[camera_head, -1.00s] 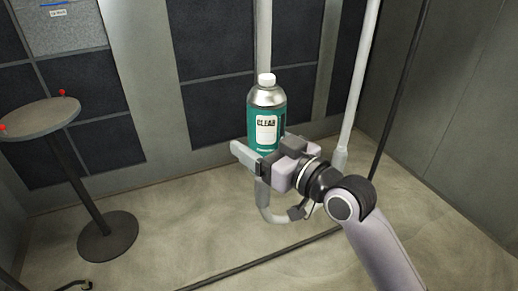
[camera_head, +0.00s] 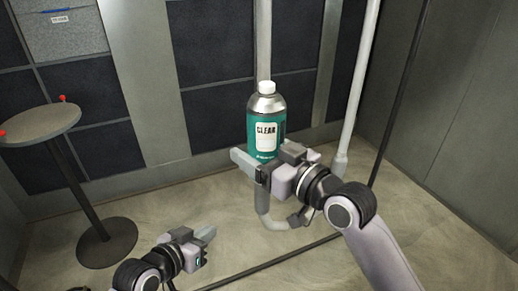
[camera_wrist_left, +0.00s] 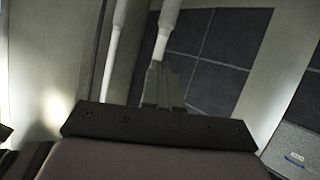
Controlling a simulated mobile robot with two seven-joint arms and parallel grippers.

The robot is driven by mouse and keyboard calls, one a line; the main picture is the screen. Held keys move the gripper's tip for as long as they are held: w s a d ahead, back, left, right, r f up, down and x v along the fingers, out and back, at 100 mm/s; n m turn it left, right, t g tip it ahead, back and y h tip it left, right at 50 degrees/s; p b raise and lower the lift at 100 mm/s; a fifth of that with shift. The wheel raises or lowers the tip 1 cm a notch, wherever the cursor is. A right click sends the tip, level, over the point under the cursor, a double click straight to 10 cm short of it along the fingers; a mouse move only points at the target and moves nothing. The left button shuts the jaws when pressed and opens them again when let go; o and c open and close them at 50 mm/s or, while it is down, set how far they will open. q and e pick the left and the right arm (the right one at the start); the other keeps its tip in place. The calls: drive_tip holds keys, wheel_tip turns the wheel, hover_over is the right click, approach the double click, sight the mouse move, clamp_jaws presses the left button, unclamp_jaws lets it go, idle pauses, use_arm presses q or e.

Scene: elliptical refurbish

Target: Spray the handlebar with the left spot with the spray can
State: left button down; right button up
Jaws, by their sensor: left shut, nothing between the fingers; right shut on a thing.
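A teal and silver spray can (camera_head: 266,135) labelled CLEAR, with a white cap, stands upright in my right gripper (camera_head: 258,165), which is shut on it. The pale handlebar (camera_head: 355,95) hangs as long tubes behind and to the right of the can, with a bent lower part (camera_head: 270,218) below the gripper. The can and gripper hide part of it. No coloured spot can be made out on it. My left gripper (camera_head: 205,236) is low at the bottom left, shut and empty, apart from the handlebar. In the left wrist view, its fingers (camera_wrist_left: 163,85) are together, with pale tubes (camera_wrist_left: 116,40) beyond.
A round grey table (camera_head: 40,124) with red knobs on its rim stands at the left on a dark base. A dark cable or rod (camera_head: 398,85) runs down at the right. Panelled walls enclose the space. The floor between the table and the handlebar is mostly clear.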

use_arm(q)
drive_tip(key=w+d+r+m+g+h, duration=0.1)
drive_tip(key=w+d+r+m+h, duration=0.15)
drive_tip(key=r, duration=0.65)
drive_tip(key=w+d+r+m+h, duration=0.1)
drive_tip(key=w+d+r+m, duration=0.2)
drive_tip(key=r, duration=0.6)
drive_tip(key=w+d+r+m+g+h, duration=0.15)
drive_tip(key=w+r, duration=0.25)
drive_tip(key=r, duration=0.4)
drive_tip(key=s+d+r+n+g+y, duration=0.1)
drive_tip(key=s+d+r+n+y, duration=0.2)
drive_tip(key=r, duration=0.7)
drive_tip(key=s+d+r+n+g+y, duration=0.1)
drive_tip(key=s+d+r+y, duration=0.3)
drive_tip(key=r, duration=0.6)
drive_tip(key=shift+h, duration=0.5)
drive_tip(key=shift+s+a+f, duration=0.15)
drive_tip(key=shift+a+f, duration=0.05)
drive_tip(key=shift+f, duration=0.85)
drive_tip(key=shift+s+a+f, duration=0.15)
drive_tip(key=shift+s+f, duration=0.05)
drive_tip(key=shift+f, duration=0.9)
drive_tip(key=shift+s+a+f, duration=0.15)
drive_tip(key=shift+a+f, duration=0.05)
drive_tip(key=shift+f, duration=0.85)
drive_tip(key=shift+f, duration=0.1)
